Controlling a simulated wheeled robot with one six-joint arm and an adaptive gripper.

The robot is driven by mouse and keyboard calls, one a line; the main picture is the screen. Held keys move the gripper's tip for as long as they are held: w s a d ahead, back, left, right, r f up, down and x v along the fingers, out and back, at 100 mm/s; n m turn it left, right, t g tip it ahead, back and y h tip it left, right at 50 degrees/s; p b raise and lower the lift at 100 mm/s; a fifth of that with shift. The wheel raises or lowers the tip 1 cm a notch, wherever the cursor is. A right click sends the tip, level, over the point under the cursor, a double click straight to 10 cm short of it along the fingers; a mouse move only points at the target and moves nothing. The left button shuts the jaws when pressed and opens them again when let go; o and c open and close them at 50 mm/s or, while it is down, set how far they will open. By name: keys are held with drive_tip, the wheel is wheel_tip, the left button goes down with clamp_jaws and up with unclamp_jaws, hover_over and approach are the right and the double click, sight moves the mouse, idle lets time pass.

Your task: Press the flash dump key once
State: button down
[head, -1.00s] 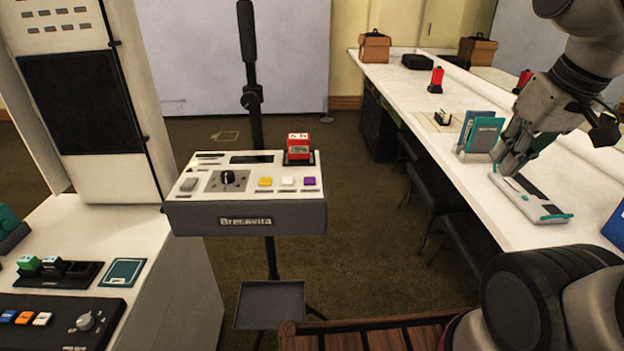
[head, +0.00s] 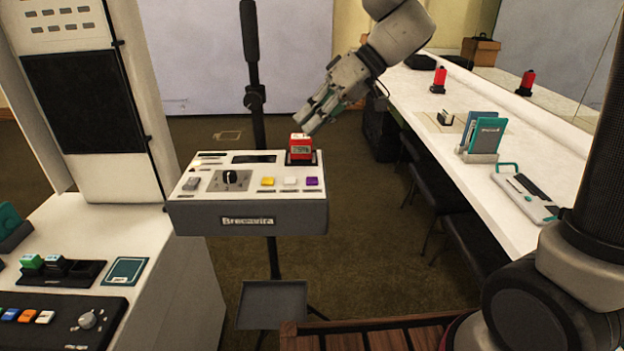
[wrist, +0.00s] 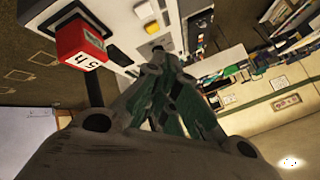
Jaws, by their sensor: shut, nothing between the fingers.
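A grey-and-white control box (head: 247,216) marked "Brecavita" stands on a post in the middle of the head view. Its top has a grey key (head: 191,184), a black knob (head: 231,177), a yellow key (head: 267,182), a white key (head: 290,182) and a purple key (head: 312,182). The key labels are too small to read, so I cannot tell which is the flash dump key. My gripper (head: 311,123) is shut and empty, tilted down, above and just behind the red block on the box. In the wrist view its fingers (wrist: 156,62) point towards the box.
A red numbered block (head: 301,147) stands at the box's back right corner; it also shows in the wrist view (wrist: 78,42). A white console (head: 180,270) with more keys is at left. A long white counter (head: 450,150) with several items runs along the right.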

sight(312, 177)
drive_tip(key=shift+f, duration=0.1)
drive_tip(key=shift+f, duration=4.35)
drive_tip(key=shift+f, duration=0.1)
drive_tip(key=shift+f, duration=0.3)
drive_tip(key=shift+f, duration=0.4)
drive_tip(key=shift+r, duration=0.85)
drive_tip(key=shift+r, duration=2.5)
